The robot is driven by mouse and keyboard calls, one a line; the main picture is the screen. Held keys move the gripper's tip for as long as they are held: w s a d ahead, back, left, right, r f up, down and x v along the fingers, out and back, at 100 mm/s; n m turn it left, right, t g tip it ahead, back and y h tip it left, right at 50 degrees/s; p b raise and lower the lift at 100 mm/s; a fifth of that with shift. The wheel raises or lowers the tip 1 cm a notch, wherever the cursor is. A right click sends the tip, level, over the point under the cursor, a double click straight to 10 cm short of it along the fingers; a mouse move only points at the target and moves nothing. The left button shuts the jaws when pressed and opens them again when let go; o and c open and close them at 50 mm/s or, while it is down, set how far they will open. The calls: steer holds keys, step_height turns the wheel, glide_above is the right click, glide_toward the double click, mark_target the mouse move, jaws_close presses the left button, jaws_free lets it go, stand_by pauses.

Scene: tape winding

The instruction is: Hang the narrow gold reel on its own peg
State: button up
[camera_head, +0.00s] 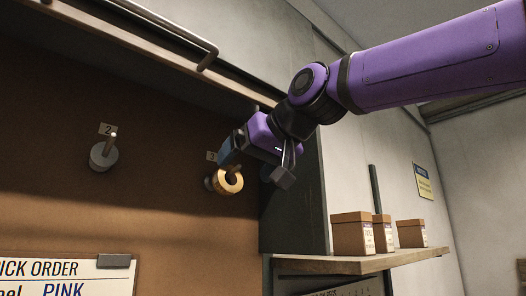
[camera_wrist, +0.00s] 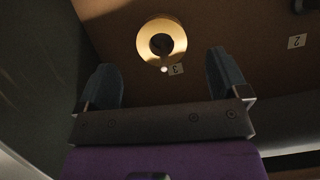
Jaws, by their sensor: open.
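The gold reel (camera_head: 228,181) hangs at the peg marked 3, with the wooden peg (camera_head: 235,170) showing at its upper edge and seeming to pass through its hole. In the wrist view the reel (camera_wrist: 148,37) is a gold ring around a dark centre, just above the number 3 label (camera_wrist: 176,69). My gripper (camera_head: 258,166) is open beside the reel, up and to its right. In the wrist view its two blue fingers (camera_wrist: 162,66) stand wide apart with nothing between them, and the reel lies beyond their tips.
A metal rail (camera_head: 170,27) and wooden ledge run above the brown board. A shelf (camera_head: 350,266) with small boxes stands at the right. A pick order sign (camera_head: 60,268) is at lower left.

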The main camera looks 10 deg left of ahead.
mark_target(231, 175)
steer(key=shift+x, duration=2.9)
steer(key=c, duration=1)
steer(key=shift+a+r, duration=0.1)
steer(key=shift+r, duration=0.2)
steer(key=shift+s, duration=0.1)
steer(key=shift+s+f+v, duration=0.1)
steer(key=shift+f+v, duration=0.15)
steer(key=shift+v, duration=1.35)
steer(key=shift+s+f+v, duration=0.1)
steer(key=shift+f+v, duration=0.1)
steer(key=shift+v, duration=1.35)
steer(key=shift+f+v, duration=0.25)
steer(key=shift+v, duration=1.35)
steer(key=shift+d, duration=0.25)
